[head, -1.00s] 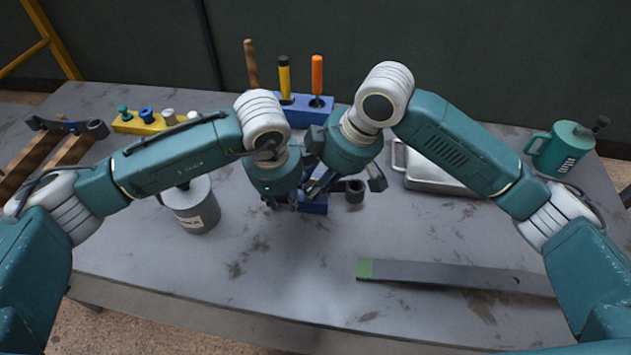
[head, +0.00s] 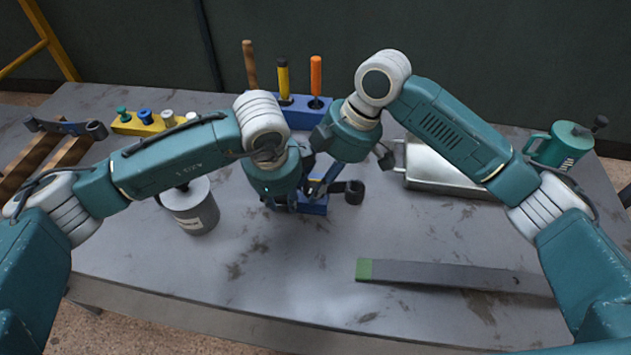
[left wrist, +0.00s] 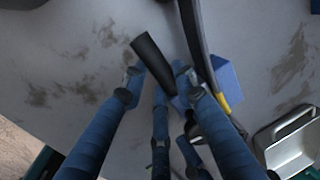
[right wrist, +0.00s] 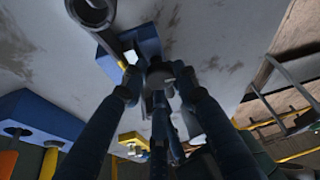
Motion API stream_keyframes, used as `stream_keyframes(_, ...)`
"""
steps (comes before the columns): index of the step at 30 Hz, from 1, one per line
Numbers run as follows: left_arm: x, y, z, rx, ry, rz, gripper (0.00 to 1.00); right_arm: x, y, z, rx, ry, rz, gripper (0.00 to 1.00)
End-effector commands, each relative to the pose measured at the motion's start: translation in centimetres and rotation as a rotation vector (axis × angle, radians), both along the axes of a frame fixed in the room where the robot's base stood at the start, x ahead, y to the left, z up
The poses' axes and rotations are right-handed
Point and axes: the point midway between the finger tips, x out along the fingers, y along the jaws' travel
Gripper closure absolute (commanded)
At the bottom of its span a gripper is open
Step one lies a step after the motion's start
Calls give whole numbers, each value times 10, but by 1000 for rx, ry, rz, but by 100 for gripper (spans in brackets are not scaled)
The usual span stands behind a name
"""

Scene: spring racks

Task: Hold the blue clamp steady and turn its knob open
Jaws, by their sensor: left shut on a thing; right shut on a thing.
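The blue clamp (head: 331,172) is at the table's centre, mostly hidden by my grippers; only a small blue part shows. My right gripper (right wrist: 158,80) reaches in from the upper right and is shut on a dark round piece (right wrist: 160,75), apparently the knob. How far the knob is turned cannot be seen.
A grey can (head: 193,208) stands left of my left gripper. A metal tray (head: 440,182) and a green mug (head: 562,145) are at right. A blue tool holder (head: 303,112) stands behind. A flat grey bar (head: 450,276) lies in front.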

Motion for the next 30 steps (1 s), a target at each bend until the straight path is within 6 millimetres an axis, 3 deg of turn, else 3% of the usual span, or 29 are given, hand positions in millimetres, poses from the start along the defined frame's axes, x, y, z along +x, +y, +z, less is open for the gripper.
stream_keyframes(2, 1, -2, 0, -4, -2, -1, 100, -2, 5, 3, 11, 0, 7, 97)
stream_keyframes(3, 1, -2, 0, -5, -3, -1, 100, -2, 5, 3, 12, 0, 7, 63)
stream_keyframes(5, 1, -2, 0, -5, -3, -1, 100, -2, 5, 3, 11, 0, 6, 52)
stream_keyframes(17, 0, -2, 0, -4, -2, -1, 100, 0, -1, 9, 6, -2, 0, 52)
stream_keyframes(30, 0, -2, 0, -4, -1, -1, 100, 2, -33, 89, 7, -4, 3, 52)
